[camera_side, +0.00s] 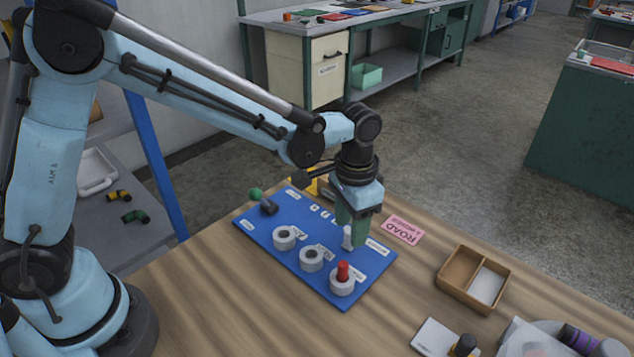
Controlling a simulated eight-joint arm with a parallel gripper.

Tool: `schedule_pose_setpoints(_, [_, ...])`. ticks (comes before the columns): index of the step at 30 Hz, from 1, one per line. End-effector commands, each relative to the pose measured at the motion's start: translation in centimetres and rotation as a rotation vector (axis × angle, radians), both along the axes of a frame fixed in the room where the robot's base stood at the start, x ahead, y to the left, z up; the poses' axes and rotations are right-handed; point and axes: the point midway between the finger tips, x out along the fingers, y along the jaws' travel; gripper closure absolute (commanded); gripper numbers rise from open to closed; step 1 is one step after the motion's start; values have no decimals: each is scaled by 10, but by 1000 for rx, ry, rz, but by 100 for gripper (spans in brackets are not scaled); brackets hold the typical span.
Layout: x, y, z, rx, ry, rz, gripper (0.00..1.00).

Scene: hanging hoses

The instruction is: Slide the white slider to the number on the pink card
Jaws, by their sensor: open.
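The blue board (298,252) lies on the wooden table and carries small white labels, several of them too small to read. A white upright piece, which looks like the white slider (347,240), stands near the board's right side, partly hidden by my green fingers. My gripper (351,232) points down over that part of the board. It is open, with its fingers close around or beside the white piece; I cannot tell which. The pink card (403,230) lies on the table just right of the board. Large letters on it look like "ROAD"; its smaller line is unreadable.
Several grey-white round pieces (311,258) sit along the board's front, one holding a red peg (342,271). A green ball lever (256,194) is at its left corner.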

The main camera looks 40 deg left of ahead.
Motion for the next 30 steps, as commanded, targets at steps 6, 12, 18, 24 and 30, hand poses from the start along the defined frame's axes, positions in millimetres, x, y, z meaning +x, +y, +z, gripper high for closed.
schedule_pose_setpoints(6, [0, 0, -19, 0, 0, 0, 51])
schedule_pose_setpoints(12, [0, 0, -23, 0, 0, 0, 51])
schedule_pose_setpoints(18, [0, 0, -23, 0, 0, 0, 59])
schedule_pose_setpoints(24, [0, 0, -22, 0, 0, 0, 89])
schedule_pose_setpoints(30, [0, 0, -22, 0, 0, 0, 100])
